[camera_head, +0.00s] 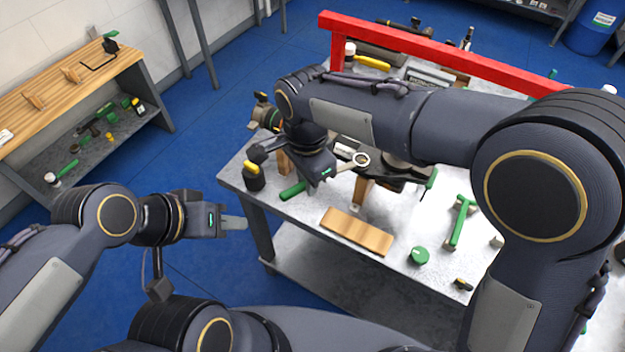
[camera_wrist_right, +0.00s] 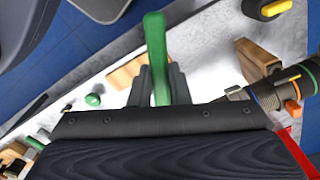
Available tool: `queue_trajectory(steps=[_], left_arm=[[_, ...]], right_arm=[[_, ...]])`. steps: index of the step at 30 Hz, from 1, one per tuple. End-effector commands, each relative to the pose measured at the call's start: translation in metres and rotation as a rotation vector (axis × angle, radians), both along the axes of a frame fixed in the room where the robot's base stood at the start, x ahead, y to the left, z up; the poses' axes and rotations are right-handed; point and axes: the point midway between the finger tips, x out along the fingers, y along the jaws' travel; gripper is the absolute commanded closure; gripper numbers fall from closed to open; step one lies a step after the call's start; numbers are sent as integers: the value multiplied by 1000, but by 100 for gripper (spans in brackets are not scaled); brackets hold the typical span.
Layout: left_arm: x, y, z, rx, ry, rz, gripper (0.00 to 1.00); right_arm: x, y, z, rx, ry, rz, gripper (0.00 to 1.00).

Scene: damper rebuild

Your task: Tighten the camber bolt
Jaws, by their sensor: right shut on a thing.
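My right gripper (camera_head: 320,178) is over the left part of the workbench, shut on a green-handled wrench. The wrench's green handle (camera_head: 293,190) sticks out to the lower left, and its ring end (camera_head: 361,159) points to the upper right. The right wrist view shows the green handle (camera_wrist_right: 156,55) between the two fingers. A damper-like part with orange and blue bands (camera_wrist_right: 285,88) lies to the right there; it also shows past my right arm in the head view (camera_head: 266,113). The camber bolt cannot be made out. My left gripper (camera_head: 234,223) is off the bench's left edge; its finger gap is unclear.
The grey workbench (camera_head: 315,215) holds a wooden block (camera_head: 357,231), a green round cap (camera_head: 419,255) and a green T-shaped tool (camera_head: 461,222). A red beam (camera_head: 430,50) spans the back. A wooden-topped bench (camera_head: 60,85) stands at the left, with blue floor between.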

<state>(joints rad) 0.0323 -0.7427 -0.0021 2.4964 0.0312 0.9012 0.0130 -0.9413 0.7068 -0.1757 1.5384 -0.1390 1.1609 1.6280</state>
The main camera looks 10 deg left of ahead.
Motion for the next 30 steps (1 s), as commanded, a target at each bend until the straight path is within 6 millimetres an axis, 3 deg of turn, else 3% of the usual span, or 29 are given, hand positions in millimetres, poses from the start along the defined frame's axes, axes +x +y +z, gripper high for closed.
queue_trajectory(steps=[6, 30], left_arm=[[0, 0, 9, 0, 0, 0, 64], [0, 0, 18, 0, 0, 0, 64]], right_arm=[[12, 9, 2, -1, -6, -101, 100], [10, 9, 12, -1, -2, -94, 100]])
